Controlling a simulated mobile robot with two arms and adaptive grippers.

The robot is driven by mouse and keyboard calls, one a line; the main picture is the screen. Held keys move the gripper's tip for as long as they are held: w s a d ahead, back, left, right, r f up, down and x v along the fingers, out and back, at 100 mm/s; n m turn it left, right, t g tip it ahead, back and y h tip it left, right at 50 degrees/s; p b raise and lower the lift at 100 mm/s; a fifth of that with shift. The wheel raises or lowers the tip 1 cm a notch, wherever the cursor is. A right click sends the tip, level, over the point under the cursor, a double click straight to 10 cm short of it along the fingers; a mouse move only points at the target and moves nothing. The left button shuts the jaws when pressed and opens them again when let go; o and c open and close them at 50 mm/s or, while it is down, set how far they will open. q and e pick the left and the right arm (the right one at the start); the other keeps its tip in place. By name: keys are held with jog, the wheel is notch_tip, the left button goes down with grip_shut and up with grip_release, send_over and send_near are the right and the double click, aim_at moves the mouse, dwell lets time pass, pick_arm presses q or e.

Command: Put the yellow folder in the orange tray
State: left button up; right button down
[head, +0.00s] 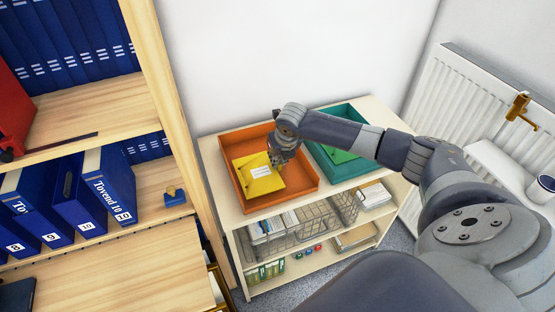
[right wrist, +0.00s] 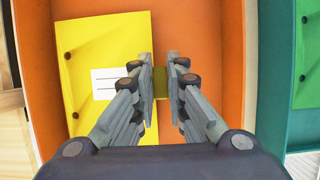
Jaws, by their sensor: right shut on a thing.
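The yellow folder (head: 262,186) is inside the orange tray (head: 303,176), flat or nearly so, towards the tray's left side. I cannot tell whether it rests fully on the tray floor. My right gripper (head: 274,160) reaches down over the tray and is shut on the folder's right edge. In the right wrist view the fingertips (right wrist: 161,68) close around a small olive-yellow tab at that edge. The folder (right wrist: 100,60) shows a white label there, with bare orange tray floor (right wrist: 205,35) to its right. My left gripper is not in view.
A green tray (head: 357,117) with a green folder stands right of the orange one, on a low shelf unit (head: 238,215). A tall wooden bookcase (head: 170,90) with blue binders stands close at left. A radiator (head: 460,100) is at right.

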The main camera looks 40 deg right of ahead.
jog(key=shift+f, duration=0.7)
jog(key=c, duration=1.6)
grip_release()
jog(key=shift+r, duration=0.15)
jog(key=shift+s+r, duration=0.1)
jog(key=shift+r, duration=0.15)
jog(key=v, duration=1.1)
jog(key=shift+b, duration=0.35)
jog(key=shift+s+r, duration=0.1)
jog(key=shift+s, duration=0.05)
